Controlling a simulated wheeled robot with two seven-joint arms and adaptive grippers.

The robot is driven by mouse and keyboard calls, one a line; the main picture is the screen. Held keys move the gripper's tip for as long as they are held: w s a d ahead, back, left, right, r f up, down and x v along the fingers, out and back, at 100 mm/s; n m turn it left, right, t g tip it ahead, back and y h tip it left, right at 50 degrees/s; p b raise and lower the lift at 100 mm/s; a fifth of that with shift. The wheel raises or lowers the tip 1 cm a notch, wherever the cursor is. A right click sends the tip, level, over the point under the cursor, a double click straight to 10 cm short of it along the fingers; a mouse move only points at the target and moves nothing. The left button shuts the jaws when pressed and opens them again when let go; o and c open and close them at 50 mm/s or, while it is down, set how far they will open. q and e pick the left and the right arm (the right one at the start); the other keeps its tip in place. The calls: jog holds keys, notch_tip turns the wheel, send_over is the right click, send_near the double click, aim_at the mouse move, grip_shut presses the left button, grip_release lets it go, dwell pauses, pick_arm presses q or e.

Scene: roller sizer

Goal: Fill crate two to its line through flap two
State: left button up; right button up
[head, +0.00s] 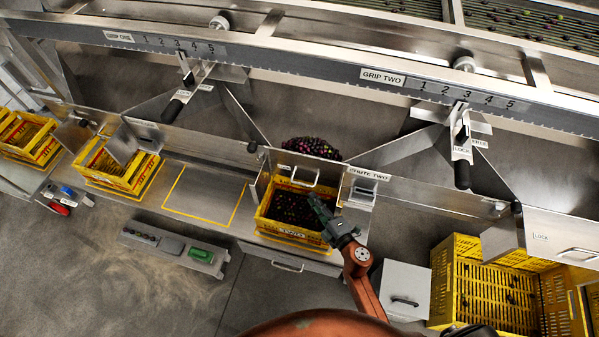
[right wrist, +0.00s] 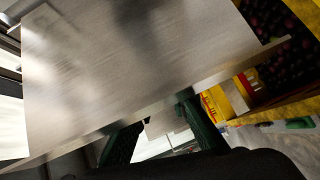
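Crate two (head: 262,222) is a yellow crate under the chute marked TWO, with dark purple fruit inside. Its fill line cannot be made out. Flap two (head: 318,168) is a metal panel with a bar handle above the crate's back edge. A heap of dark fruit (head: 311,147) lies behind it. I cannot tell how far the flap is open. My right gripper (head: 318,209) is over the crate's right side, below the flap. In the right wrist view its green fingers (right wrist: 160,130) are apart, close to a large metal plate (right wrist: 140,65). My left gripper is out of view.
A metal rail with numbered scales (head: 440,88) runs above the chutes, with black-handled locks. Another yellow crate (head: 117,185) stands left, beside an empty yellow-outlined spot (head: 205,195). Yellow crates (head: 490,290) stand at right. A grey box (head: 404,285) is beside my right arm.

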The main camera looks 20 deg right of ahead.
aim_at(302, 184)
jog(key=shift+b+x, duration=0.8)
jog(key=shift+x, duration=3.55)
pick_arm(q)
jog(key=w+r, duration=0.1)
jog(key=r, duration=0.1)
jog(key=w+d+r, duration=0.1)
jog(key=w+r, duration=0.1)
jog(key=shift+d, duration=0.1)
pick_arm(e)
jog(key=shift+d+r, duration=0.1)
jog(key=shift+r, duration=0.1)
jog(key=shift+c, duration=0.2)
grip_shut()
